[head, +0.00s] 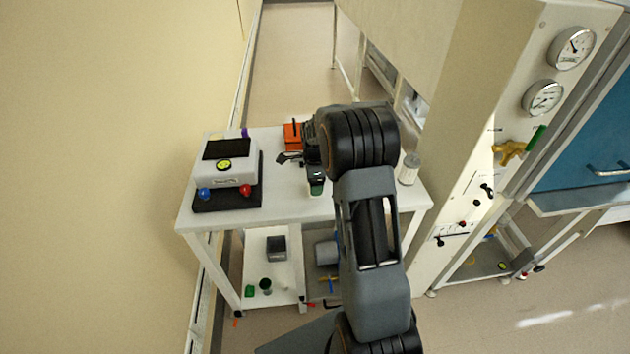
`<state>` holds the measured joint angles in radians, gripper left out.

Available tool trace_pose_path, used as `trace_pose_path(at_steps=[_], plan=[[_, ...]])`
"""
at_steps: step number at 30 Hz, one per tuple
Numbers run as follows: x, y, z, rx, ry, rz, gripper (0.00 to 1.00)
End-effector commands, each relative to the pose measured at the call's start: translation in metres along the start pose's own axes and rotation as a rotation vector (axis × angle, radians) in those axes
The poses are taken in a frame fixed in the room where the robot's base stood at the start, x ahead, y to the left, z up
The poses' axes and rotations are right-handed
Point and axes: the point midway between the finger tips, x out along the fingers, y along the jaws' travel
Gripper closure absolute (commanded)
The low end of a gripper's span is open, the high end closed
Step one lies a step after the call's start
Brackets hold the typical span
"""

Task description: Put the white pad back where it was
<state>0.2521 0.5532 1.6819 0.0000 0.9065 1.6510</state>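I cannot make out a white pad for certain in the head view; it may be hidden behind my arm or too pale against the white table top (283,203). My gripper (286,158) is over the middle of the table, pointing left. It is small and dark here, and I cannot tell whether its fingers are apart or hold anything. A dark container with a green-and-white front (316,186) stands just below and right of it, partly covered by my arm.
A white device on a black base (227,205) fills the table's left end. An orange box (292,135) is at the back; a white cylinder (409,170) is at the right. The lower shelf holds a grey box (276,248) and small items. Gauged cabinet (480,130) stands right.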

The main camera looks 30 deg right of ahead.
Motion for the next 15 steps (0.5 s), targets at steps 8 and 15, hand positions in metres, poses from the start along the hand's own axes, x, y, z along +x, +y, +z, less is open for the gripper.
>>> trace_pose_path(at_steps=[8,15], plan=[[-0.02,-0.001,0.0,0.0,0.0,-0.005,0.24],[-0.067,-0.001,0.0,0.0,0.0,-0.006,0.24]])
